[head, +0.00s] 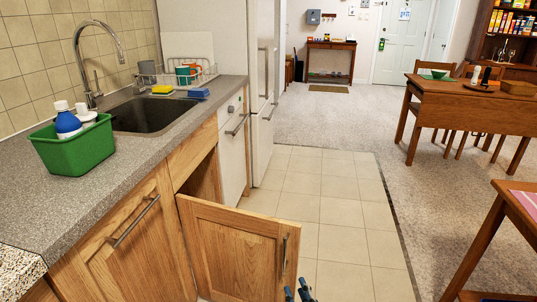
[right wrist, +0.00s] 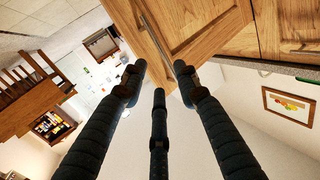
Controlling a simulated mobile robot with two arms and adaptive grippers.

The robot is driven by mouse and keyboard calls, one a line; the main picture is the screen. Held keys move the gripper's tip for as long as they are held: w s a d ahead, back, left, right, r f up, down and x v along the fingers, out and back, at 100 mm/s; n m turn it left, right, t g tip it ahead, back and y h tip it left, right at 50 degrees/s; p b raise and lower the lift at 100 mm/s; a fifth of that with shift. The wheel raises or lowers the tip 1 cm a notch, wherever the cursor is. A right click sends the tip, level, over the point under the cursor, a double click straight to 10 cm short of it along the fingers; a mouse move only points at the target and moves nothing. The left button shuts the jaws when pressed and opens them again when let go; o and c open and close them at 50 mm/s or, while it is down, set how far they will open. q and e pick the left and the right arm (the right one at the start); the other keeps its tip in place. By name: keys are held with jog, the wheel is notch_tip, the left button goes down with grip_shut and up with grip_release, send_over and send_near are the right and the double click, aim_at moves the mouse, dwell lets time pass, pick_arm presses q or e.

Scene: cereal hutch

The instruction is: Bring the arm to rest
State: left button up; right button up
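My right gripper (head: 298,292) shows at the bottom edge of the head view, just below and beside the handle (head: 284,252) of an open wooden cabinet door (head: 232,250). Only its dark fingertips are in that view. In the right wrist view my right gripper's (right wrist: 158,78) black fingers are spread apart with nothing between them. The door (right wrist: 200,25) and its handle (right wrist: 155,38) appear beyond the fingertips, and I cannot tell the exact gap. My left gripper is in neither view.
The open door juts from the counter (head: 130,165) over the tiled floor (head: 320,215). A green caddy (head: 75,150) with bottles stands by the sink (head: 150,113). A table (head: 515,205) stands at the lower right. The floor between is clear.

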jog(key=s+d+f+g+h, duration=0.15)
jog(key=s+f+g, duration=0.25)
jog(key=s+f, duration=0.4)
jog(key=s+d+f+g, duration=0.35)
jog(key=s+f, duration=0.35)
jog(key=f, duration=0.3)
jog(key=s+d+f+g+h, duration=0.15)
jog(key=s+f+g, duration=0.25)
jog(key=s+f, duration=0.4)
jog(key=s+d+f+g, duration=0.3)
jog(key=s+f+g, duration=0.1)
jog(key=s, duration=0.4)
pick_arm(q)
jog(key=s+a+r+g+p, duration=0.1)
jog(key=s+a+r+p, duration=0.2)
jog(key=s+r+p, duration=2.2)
pick_arm(e)
jog(key=s+d+r+p, duration=0.3)
jog(key=s+r+p, duration=0.5)
jog(key=s+r, duration=0.85)
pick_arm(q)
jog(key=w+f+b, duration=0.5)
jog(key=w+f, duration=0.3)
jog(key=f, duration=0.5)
pick_arm(e)
jog(key=shift+g, duration=0.35)
notch_tip(320, 180, down, 4)
jog(key=shift+f, duration=0.15)
